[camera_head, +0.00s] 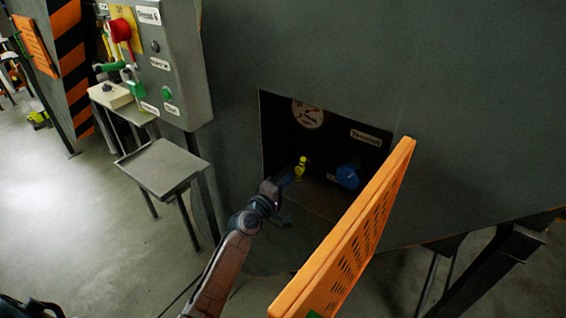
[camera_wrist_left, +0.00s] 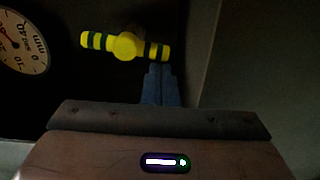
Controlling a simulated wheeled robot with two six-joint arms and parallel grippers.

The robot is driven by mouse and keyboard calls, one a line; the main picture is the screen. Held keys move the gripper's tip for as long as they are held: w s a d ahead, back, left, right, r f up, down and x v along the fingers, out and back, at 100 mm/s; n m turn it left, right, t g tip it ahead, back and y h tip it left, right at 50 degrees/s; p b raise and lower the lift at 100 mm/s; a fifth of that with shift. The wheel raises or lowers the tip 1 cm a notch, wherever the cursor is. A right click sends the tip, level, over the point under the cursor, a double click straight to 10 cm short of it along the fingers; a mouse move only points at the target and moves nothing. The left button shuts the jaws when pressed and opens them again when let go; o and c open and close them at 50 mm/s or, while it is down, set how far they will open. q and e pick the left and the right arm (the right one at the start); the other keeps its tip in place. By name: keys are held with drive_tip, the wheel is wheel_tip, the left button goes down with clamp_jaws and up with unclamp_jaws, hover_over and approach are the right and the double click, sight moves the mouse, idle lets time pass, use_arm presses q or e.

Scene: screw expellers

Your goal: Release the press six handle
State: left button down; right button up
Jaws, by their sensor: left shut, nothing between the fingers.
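The press, whose control box (camera_head: 168,70) is labelled "Press 6", has an open recess with a yellow handle (camera_head: 300,168) inside. In the left wrist view the yellow handle (camera_wrist_left: 125,46) has a round hub and two arms with dark bands, lying nearly level. My left gripper (camera_head: 287,180) reaches into the recess from the lower left. Its blue-grey fingers (camera_wrist_left: 161,72) are shut and empty, with their tips just below the handle's right arm. I cannot tell whether they touch it.
A round gauge (camera_head: 308,114) and a blue knob (camera_head: 348,177) sit in the recess. An orange perforated door (camera_head: 345,245) stands open to the right of my arm. A small metal table (camera_head: 162,167) stands at left. A red button (camera_head: 120,30) is on the control box.

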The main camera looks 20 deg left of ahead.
use_arm(q)
drive_tip(key=shift+d+f+n, duration=0.1)
drive_tip(key=shift+d+n, duration=0.1)
drive_tip(key=shift+n, duration=0.3)
idle(0.4)
drive_tip(key=shift+a, duration=0.1)
